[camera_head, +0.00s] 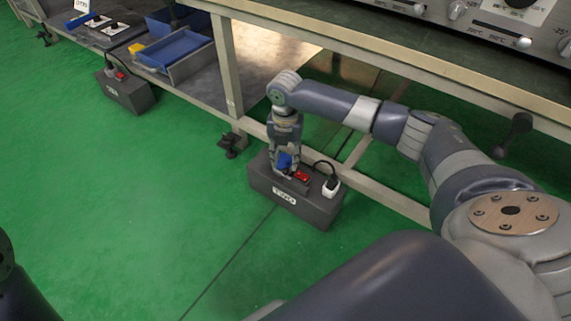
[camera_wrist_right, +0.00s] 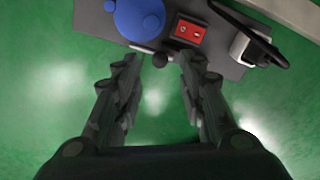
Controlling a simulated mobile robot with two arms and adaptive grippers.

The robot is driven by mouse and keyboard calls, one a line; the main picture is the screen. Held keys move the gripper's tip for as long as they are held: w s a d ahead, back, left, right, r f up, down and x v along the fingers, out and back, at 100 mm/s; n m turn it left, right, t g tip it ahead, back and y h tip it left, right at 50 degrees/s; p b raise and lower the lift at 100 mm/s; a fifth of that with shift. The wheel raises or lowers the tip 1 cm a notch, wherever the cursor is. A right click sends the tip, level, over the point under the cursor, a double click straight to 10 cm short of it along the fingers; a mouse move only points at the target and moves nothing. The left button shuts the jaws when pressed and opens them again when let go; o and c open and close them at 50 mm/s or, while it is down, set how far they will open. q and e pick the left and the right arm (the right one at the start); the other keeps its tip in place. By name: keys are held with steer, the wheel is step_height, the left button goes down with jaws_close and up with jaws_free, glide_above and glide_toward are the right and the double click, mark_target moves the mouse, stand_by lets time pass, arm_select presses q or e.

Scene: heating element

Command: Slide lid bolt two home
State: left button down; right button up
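The dark box (camera_head: 312,211) labelled TWO stands on the green floor beside a bench leg. Its top carries a blue round part (camera_head: 284,160), also in the right wrist view (camera_wrist_right: 138,16), and a red switch (camera_head: 302,176), also in the right wrist view (camera_wrist_right: 188,31). A small dark knob (camera_wrist_right: 160,60) shows at the box's near edge; it may be the lid bolt. My right gripper (camera_head: 285,152) points down at the box top. In the right wrist view its fingers (camera_wrist_right: 159,62) are apart, with the knob between or beyond the tips; contact cannot be told. My left gripper is not in view.
A white plug (camera_head: 331,188) with a black cable sits at the box's right end. Bench legs and a low rail (camera_head: 385,196) stand behind it. Another dark box (camera_head: 125,95) is at the far left, near blue bins (camera_head: 178,48). The floor in front is clear.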

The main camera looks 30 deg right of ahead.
mark_target(285, 169)
step_height(285, 169, up, 8)
steer(key=shift+f, duration=0.15)
stand_by(0.5)
